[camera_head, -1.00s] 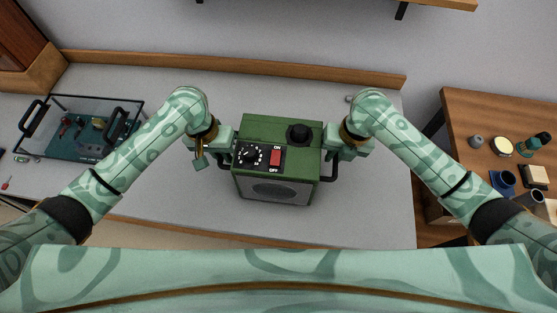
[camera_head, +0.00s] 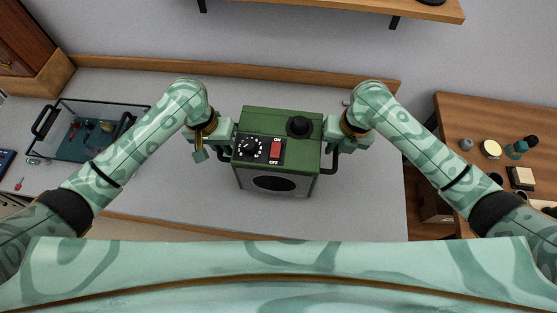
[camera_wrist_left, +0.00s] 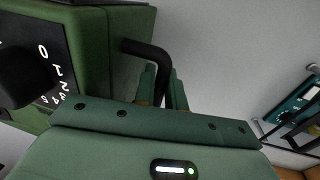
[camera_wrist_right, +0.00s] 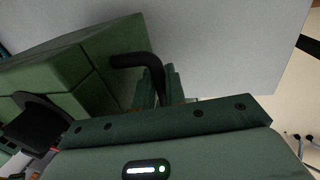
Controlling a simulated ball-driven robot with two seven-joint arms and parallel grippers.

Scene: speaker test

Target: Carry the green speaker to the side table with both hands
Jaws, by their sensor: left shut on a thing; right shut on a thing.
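The green speaker (camera_head: 283,121), a box with a dial, a red switch and a black knob on top, is upright in the middle of the head view. My left gripper (camera_head: 222,137) is shut on its left black handle, which shows in the left wrist view (camera_wrist_left: 146,51). My right gripper (camera_head: 334,137) is shut on its right black handle, seen in the right wrist view (camera_wrist_right: 140,61). The speaker is over the grey worktop (camera_head: 365,205); I cannot tell whether it touches it. The wooden side table (camera_head: 455,115) is at the right, partly hidden by my right arm.
On the side table are a grey cup (camera_head: 466,144), a round yellow-topped thing (camera_head: 491,149) and other small items. A clear-sided bin with black handles (camera_head: 66,119) holds items at the left. A wall shelf (camera_head: 320,8) is above. A gap separates worktop and side table.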

